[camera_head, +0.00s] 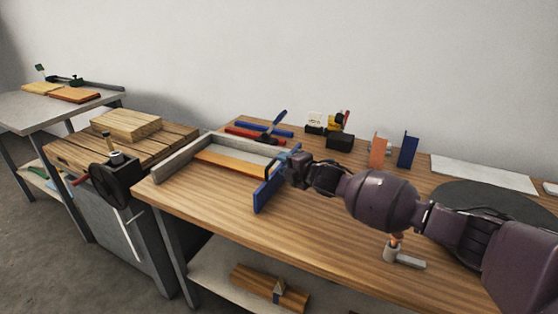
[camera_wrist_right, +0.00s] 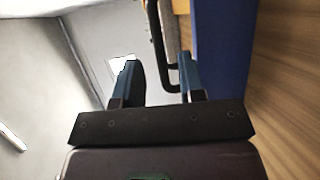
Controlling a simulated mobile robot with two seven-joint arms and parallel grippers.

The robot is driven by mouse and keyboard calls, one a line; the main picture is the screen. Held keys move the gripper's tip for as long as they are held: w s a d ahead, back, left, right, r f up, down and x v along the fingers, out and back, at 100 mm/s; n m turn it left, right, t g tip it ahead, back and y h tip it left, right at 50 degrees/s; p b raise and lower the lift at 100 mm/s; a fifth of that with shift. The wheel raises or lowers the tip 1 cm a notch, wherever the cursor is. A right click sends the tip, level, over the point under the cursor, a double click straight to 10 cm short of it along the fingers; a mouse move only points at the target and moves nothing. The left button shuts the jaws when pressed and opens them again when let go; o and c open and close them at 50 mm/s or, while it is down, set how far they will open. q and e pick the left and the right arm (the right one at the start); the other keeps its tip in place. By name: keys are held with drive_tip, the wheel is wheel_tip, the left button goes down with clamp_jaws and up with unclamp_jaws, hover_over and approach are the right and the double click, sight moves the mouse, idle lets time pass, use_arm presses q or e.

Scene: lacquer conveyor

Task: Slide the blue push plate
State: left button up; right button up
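The blue push plate (camera_head: 268,190) stands upright on the wooden bench, at the right end of an orange-brown board (camera_head: 230,163). In the right wrist view the blue plate (camera_wrist_right: 222,45) runs down the right side, with a dark loop handle (camera_wrist_right: 156,45) beside it. My right gripper (camera_head: 288,165) is at the plate's upper part. In the wrist view its two fingers (camera_wrist_right: 160,82) are apart, with the lower end of the handle between them, closer to the right finger. I cannot tell whether either finger touches it. My left gripper is not in view.
Grey rails (camera_head: 185,158) border the board. Blue and red bars (camera_head: 255,131) lie behind. A black block (camera_head: 340,142), an orange block (camera_head: 378,152) and a blue block (camera_head: 408,151) stand farther right. A small metal fixture (camera_head: 402,256) sits under my right arm.

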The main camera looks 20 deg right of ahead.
drive_tip(key=p+v, duration=0.1)
drive_tip(key=v, duration=0.5)
drive_tip(key=shift+s, duration=0.1)
drive_tip(key=shift+f, duration=0.1)
idle(0.4)
